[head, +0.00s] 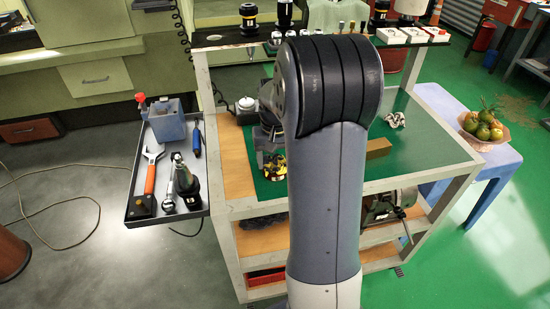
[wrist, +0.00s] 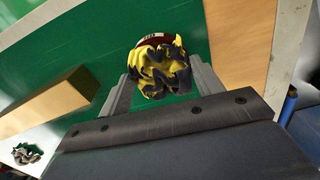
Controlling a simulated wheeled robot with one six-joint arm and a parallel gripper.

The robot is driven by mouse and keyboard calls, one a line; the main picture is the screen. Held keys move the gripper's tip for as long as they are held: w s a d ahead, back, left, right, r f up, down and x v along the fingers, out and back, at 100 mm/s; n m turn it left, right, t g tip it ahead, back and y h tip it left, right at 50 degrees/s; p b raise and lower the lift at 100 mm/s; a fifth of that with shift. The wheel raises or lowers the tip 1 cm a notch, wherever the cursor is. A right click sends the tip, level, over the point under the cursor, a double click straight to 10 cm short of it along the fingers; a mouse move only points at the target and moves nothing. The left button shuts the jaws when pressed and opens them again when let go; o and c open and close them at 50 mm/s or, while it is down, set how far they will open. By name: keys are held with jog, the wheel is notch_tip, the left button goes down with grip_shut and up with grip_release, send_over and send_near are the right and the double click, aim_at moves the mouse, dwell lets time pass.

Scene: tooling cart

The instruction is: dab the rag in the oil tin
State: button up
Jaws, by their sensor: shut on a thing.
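A crumpled yellow and black rag (wrist: 160,72) is held between the two fingers of my gripper (wrist: 162,88) in the wrist view. Right behind the rag is a round dark red tin (wrist: 142,42) with a pale label, mostly hidden; I cannot tell whether the rag touches it or is in its mouth. In the head view my gripper (head: 270,150) points down over the green cart top, left of my arm, with the rag (head: 273,168) just below it. My arm hides part of this area.
A wooden block (head: 378,148) and a crumpled pale cloth (head: 394,119) lie on the cart top (head: 425,150) to the right. A raised shelf with several items runs along the back.

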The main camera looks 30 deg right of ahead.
aim_at(275, 159)
notch_tip(275, 159, up, 7)
jog(key=p, duration=0.6)
dwell(0.3)
dwell(0.7)
